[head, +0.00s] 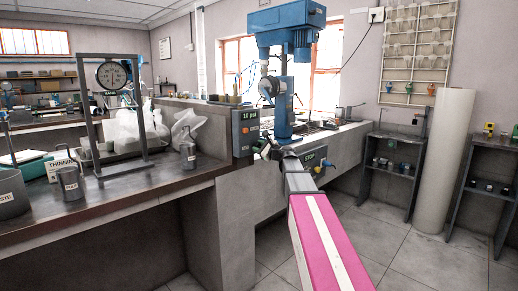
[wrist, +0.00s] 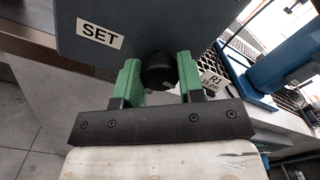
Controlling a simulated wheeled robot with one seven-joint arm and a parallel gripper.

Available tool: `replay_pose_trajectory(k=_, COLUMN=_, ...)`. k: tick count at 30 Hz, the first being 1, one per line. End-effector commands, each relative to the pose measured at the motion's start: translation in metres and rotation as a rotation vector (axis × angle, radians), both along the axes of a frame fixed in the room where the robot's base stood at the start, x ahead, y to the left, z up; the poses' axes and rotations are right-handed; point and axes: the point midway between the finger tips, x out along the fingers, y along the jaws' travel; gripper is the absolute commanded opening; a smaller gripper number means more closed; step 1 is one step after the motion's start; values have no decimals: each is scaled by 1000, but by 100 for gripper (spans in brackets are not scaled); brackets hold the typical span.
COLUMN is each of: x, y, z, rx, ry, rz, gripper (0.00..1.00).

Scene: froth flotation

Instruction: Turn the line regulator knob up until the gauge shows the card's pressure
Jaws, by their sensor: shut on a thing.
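The regulator knob (wrist: 158,73) is a round black knob on a dark grey box (wrist: 165,25), just below a white SET label (wrist: 101,34). My gripper (wrist: 158,80) has its green fingers on either side of the knob, shut on it. In the head view the gripper end of my arm is by the lower right of a grey box (head: 244,146) on the bench; the knob is not clear there.
The blue flotation machine (head: 288,45) stands just behind my gripper. A tag marked R1 (wrist: 213,82) is right of the knob.

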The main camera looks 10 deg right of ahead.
Motion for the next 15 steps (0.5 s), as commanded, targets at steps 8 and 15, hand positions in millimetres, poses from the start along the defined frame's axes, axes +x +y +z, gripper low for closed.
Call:
replay_pose_trajectory(k=8, x=-1, y=0, z=-1, rx=30, ry=26, rz=-2, gripper=12)
replay_pose_trajectory(k=15, x=-1, y=-1, z=-1, rx=31, ry=27, rz=-2, gripper=12)
